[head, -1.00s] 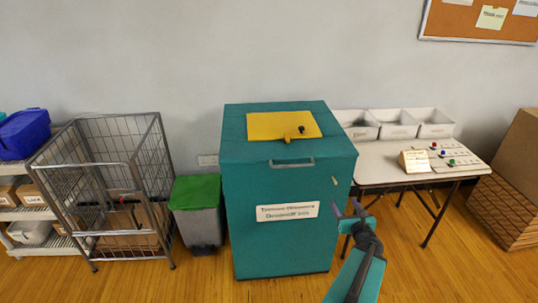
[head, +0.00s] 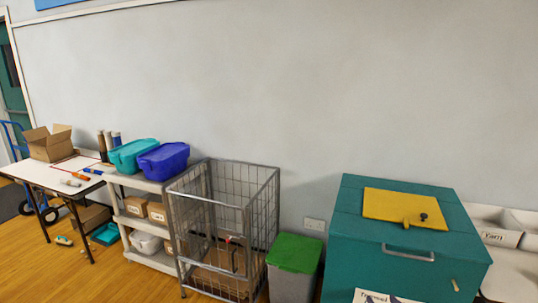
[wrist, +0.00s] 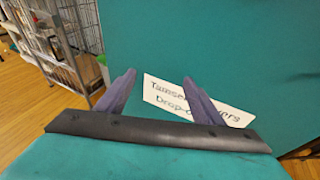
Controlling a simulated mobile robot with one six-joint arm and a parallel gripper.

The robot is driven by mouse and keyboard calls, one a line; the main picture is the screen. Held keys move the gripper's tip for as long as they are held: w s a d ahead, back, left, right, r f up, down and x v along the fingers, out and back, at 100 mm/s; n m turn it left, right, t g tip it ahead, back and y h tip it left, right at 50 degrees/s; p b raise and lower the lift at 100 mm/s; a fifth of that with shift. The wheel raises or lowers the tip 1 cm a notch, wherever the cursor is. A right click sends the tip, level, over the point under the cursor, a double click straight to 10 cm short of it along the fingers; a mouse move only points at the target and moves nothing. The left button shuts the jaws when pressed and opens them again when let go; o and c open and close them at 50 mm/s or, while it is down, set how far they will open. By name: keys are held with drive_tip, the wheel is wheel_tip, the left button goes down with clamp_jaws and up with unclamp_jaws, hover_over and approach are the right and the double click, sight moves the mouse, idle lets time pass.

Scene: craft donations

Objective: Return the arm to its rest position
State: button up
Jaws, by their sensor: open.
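My gripper (wrist: 155,98) shows in the wrist view with its two purple fingers spread apart and nothing between them. It faces the front of the teal drop-off bin (wrist: 230,45), whose white label (wrist: 192,98) is partly hidden behind the right finger. In the head view the teal bin (head: 405,225) stands at the lower right with a yellow hatch (head: 400,206) on its top. The arm and gripper are not in the head view now.
A wire cage trolley (head: 225,225) and a green-lidded bin (head: 293,254) stand left of the teal bin. Further left are a shelf cart (head: 150,180) with blue tubs and a white table (head: 65,176) with an open cardboard box (head: 50,145). Wood floor (head: 100,275) is open at front left.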

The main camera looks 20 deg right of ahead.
drive_tip(key=w+a+f+n+g+y, duration=0.1)
drive_tip(key=w+a+f+n+y, duration=0.15)
drive_tip(key=a, duration=0.55)
drive_tip(key=w+a+f+n+y, duration=0.2)
drive_tip(key=a+f+n, duration=0.1)
drive_tip(key=a, duration=0.5)
drive_tip(key=w+a+f+n+g+y, duration=0.1)
drive_tip(key=w+a+f+n+y, duration=0.15)
drive_tip(key=a, duration=0.55)
drive_tip(key=s+a+f+n+g+y, duration=0.1)
drive_tip(key=s+a+f+n+g, duration=0.15)
drive_tip(key=a, duration=0.45)
drive_tip(key=s+a+f+n+g+y, duration=0.2)
drive_tip(key=a+f+n, duration=0.2)
drive_tip(key=a, duration=0.3)
drive_tip(key=s+a+f+n+g+y, duration=0.1)
drive_tip(key=s+a+f+n+g, duration=0.15)
drive_tip(key=a, duration=0.45)
drive_tip(key=s+a+f+n+g+h, duration=0.1)
drive_tip(key=s+a+f+n+g, duration=0.3)
drive_tip(key=s, duration=0.3)
drive_tip(key=s+a+f+n+g, duration=0.2)
drive_tip(key=s+a+f+n, duration=0.15)
drive_tip(key=s+n, duration=0.3)
drive_tip(key=s+d+f+n+g+h, duration=0.1)
drive_tip(key=s+d+n+g+h, duration=0.4)
drive_tip(key=s+d+n, duration=0.5)
drive_tip(key=shift+s+d+f+n+h, duration=0.25)
drive_tip(key=shift+s+f+n+h, duration=0.15)
drive_tip(key=shift+s+n+h, duration=0.4)
